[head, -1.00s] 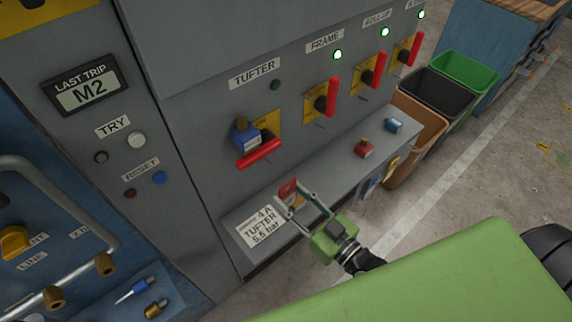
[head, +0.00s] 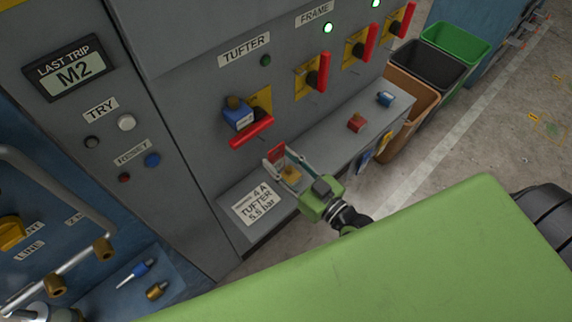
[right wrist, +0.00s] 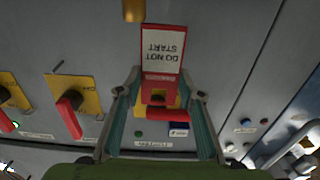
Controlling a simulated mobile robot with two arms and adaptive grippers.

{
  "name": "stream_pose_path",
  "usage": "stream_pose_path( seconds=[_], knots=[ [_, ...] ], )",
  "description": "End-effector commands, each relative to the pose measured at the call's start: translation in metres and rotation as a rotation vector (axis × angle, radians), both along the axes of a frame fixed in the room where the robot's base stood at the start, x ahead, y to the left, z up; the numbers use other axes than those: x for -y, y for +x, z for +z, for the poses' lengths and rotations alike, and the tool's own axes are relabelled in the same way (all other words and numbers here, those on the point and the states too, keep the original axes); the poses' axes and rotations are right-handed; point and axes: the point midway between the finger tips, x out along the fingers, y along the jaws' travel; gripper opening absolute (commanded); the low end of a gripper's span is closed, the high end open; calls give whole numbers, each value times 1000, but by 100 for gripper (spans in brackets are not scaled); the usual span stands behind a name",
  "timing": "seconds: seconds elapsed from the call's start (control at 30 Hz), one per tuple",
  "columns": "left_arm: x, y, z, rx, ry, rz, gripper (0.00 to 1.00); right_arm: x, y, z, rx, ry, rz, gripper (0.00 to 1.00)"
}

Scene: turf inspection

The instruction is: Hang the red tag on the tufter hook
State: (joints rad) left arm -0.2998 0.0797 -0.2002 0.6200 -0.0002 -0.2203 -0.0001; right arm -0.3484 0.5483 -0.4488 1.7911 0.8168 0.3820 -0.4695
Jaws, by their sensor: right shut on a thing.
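The red tag (head: 277,154) is held upright between the fingertips of my right gripper (head: 284,163), in front of the panel just below the tufter switch. In the right wrist view the tag (right wrist: 162,50) appears upside down, with a white "DO NOT START" field, between the two fingers (right wrist: 162,82). The tufter switch has a red handle (head: 251,131), a yellow plate and a blue padlock (head: 238,117); the padlock also shows in the wrist view (right wrist: 178,129). I cannot make out the tufter hook; the tag and fingers cover the area below the handle. My left gripper is out of view.
A ledge (head: 335,138) below the switches carries a brass-coloured item (head: 291,174), a red block (head: 356,122), a blue block (head: 385,98) and a tufter card (head: 256,204). The frame switch (head: 318,76) stands right of the tufter switch. Bins (head: 428,65) stand beyond the ledge.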

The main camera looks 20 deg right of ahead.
Motion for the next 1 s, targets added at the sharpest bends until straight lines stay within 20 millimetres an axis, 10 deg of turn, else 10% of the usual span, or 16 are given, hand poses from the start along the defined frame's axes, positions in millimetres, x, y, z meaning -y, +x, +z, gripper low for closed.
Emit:
stream_pose_path(
  seconds=[1.0],
  knots=[
    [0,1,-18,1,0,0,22,-20,55,-8,0,0,0,13]
  ],
)
